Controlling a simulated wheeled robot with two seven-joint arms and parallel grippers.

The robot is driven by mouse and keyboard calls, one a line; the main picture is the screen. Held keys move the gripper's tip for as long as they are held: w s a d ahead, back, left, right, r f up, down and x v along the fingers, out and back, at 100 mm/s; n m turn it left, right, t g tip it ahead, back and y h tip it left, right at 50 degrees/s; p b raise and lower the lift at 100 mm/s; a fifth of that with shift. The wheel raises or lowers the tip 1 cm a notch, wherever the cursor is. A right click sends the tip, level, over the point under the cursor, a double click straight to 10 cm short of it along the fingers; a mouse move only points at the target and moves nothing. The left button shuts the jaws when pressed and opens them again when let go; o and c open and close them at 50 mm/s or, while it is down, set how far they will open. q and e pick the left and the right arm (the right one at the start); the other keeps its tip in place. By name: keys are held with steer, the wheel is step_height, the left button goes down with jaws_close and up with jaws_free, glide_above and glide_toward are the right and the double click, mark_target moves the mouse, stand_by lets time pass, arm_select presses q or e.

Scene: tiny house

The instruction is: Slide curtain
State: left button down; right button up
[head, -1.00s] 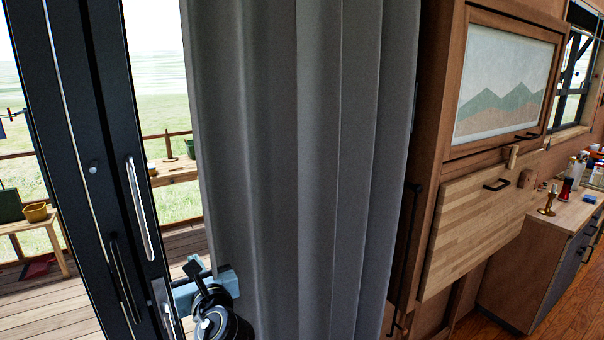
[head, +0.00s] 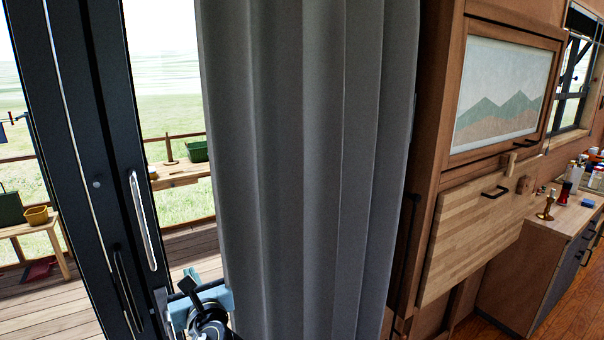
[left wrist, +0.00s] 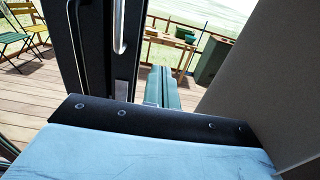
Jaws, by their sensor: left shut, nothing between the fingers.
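The grey curtain (head: 310,170) hangs in upright folds in the middle of the head view. It is bunched between the bright door opening on its left and the wooden cabinet on its right. In the left wrist view the curtain (left wrist: 258,75) fills the right side. My left gripper (head: 200,290) is low at the curtain's left edge, in front of the opening. Its fingers (left wrist: 163,88) are shut and empty, pointing outward beside the curtain. I cannot tell whether the gripper touches the cloth. My right gripper is not in view.
The black door frame (head: 90,150) with its silver handle (head: 142,220) stands close left of my left gripper. A wooden cabinet (head: 432,170) with a folded panel (head: 475,225) is right of the curtain. Outside are a deck (head: 50,305) and small tables.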

arm_select(q)
steer(key=p+v, duration=0.3)
steer(key=v, duration=0.7)
steer(key=shift+f, duration=0.1)
stand_by(0.3)
